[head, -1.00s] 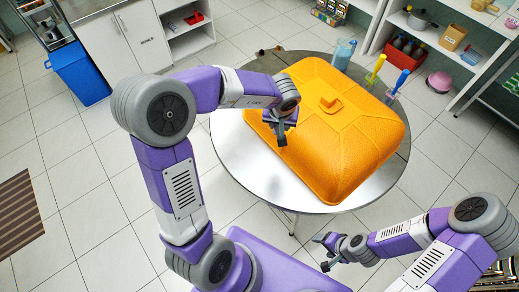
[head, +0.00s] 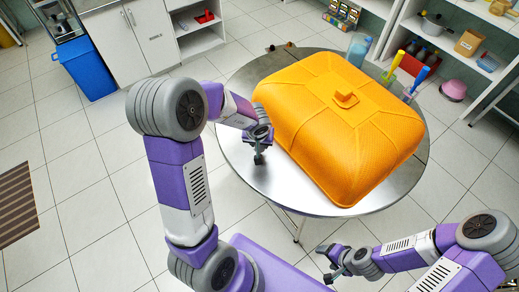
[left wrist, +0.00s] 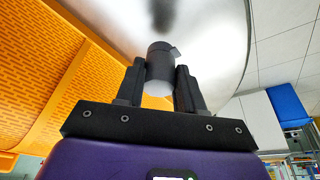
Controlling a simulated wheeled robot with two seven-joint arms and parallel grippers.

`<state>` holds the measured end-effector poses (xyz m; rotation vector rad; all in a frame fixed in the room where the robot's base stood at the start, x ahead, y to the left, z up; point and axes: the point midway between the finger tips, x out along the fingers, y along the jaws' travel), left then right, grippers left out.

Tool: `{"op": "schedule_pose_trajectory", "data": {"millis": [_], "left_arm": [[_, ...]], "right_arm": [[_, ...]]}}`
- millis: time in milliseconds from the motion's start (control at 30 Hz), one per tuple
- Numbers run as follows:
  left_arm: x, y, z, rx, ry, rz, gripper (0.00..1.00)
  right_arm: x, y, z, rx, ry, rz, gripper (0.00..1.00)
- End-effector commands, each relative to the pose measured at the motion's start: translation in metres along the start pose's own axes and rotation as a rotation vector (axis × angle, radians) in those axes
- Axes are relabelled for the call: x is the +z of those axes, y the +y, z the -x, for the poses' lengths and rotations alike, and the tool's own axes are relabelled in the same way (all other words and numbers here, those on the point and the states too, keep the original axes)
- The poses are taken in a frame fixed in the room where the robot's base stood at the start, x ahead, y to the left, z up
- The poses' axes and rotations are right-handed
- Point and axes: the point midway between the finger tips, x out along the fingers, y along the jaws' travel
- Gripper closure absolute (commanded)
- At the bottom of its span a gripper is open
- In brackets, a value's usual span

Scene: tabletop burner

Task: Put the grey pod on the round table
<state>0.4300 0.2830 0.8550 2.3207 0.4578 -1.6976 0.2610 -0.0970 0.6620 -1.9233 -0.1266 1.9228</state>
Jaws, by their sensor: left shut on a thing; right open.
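The grey pod (left wrist: 160,62) is a small dark grey cylinder with a pale end and a small side tab, seen in the left wrist view between my left fingers. My left gripper (left wrist: 160,85) is shut on it. In the head view my left gripper (head: 259,152) is over the left part of the round table (head: 238,172), beside the orange cover. The table's shiny metal top also shows in the left wrist view (left wrist: 215,30). I cannot tell whether the pod touches it. My right gripper (head: 328,264) is open and empty, in front of the table's near edge.
A large orange domed cover (head: 340,120) fills most of the tabletop. A blue bottle (head: 358,50), a yellow-handled item (head: 393,65) and a blue-handled item (head: 414,82) stand at the back right edge. The left side of the top is bare.

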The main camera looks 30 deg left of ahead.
Motion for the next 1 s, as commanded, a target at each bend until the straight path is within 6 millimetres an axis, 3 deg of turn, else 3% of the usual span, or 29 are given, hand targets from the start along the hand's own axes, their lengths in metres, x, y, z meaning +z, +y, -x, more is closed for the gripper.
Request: {"op": "schedule_pose_trajectory", "data": {"millis": [200,633,667,700,800,1000], "left_arm": [[0.010,0.001,-0.029,-0.001,-0.001,-0.002,1.00],[0.011,0.000,-0.033,-0.002,-0.002,-0.001,1.00],[0.010,0.000,-0.032,-0.002,-0.001,0.000,0.58],[0.010,0.000,-0.032,-0.001,-0.001,0.000,0.52],[0.010,0.000,-0.032,-0.001,-0.001,0.000,0.37],[0.010,0.000,-0.032,-0.001,-0.001,0.000,0.37]], "right_arm": [[-0.001,0.009,-0.023,0.000,0.000,0.000,0.30],[-0.001,0.008,-0.021,0.000,0.000,0.000,0.30],[-0.001,0.008,-0.021,0.000,0.000,0.000,0.30],[-0.001,0.008,-0.021,0.000,0.000,0.000,0.30],[-0.001,0.008,-0.021,0.000,0.000,0.000,0.30],[-0.001,0.008,-0.021,0.000,0.000,0.000,0.30]]}}
